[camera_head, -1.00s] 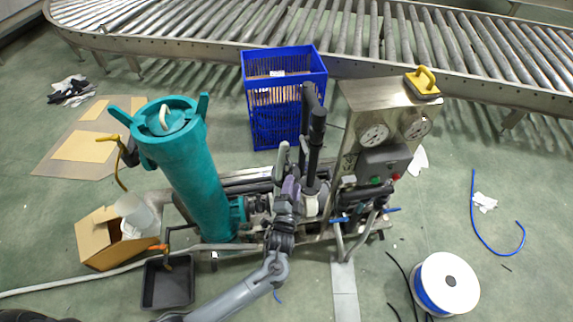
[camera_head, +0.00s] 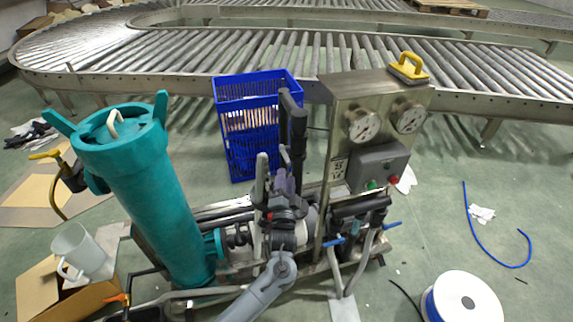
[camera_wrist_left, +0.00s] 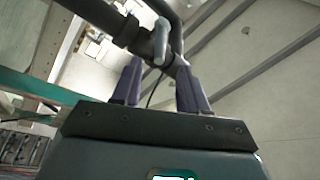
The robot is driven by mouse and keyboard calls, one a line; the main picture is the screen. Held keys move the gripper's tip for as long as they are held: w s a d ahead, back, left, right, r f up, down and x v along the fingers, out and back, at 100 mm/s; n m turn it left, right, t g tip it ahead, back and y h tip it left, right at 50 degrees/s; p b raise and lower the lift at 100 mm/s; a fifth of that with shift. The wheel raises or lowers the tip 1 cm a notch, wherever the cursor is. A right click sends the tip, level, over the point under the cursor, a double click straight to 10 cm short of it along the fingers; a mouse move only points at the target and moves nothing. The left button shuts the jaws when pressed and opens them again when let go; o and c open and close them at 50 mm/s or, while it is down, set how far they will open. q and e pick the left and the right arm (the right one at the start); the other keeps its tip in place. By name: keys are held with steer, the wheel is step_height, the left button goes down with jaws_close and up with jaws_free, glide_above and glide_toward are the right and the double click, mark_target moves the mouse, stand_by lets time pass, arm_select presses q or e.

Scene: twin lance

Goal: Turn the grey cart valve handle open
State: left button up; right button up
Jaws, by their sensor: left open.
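The grey valve handle (camera_wrist_left: 161,42) is a short light grey lever on a dark pipe in the left wrist view. Its lower end appears in line with the gap between my left fingertips, and no contact is clear. My left gripper (camera_wrist_left: 159,67) is open, with one purple-grey finger on each side of that gap. In the head view, my left gripper (camera_head: 281,183) is over the middle of the cart, just in front of the upright black pipes (camera_head: 291,120). I cannot clearly make out the handle there. My right gripper is not in view.
A teal filter cylinder (camera_head: 150,195) stands left of my arm. A steel gauge panel (camera_head: 345,150) stands to the right. A blue crate (camera_head: 240,150) is behind, with a roller conveyor (camera_head: 330,55) beyond. A white cable spool (camera_head: 465,298) lies at the lower right.

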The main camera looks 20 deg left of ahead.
mark_target(287, 158)
arm_select(q)
steer(key=b+x, duration=0.3)
steer(key=x, duration=0.3)
steer(key=shift+w+a, duration=0.15)
steer(key=shift+w, duration=0.15)
steer(key=shift+w+a+r+b, duration=0.1)
steer(key=shift+w+b, duration=0.1)
steer(key=shift+w, duration=0.15)
steer(key=shift+w+a+r+b, duration=0.1)
steer(key=shift+w+a+b, duration=0.05)
steer(key=shift+w, duration=0.15)
jaws_close()
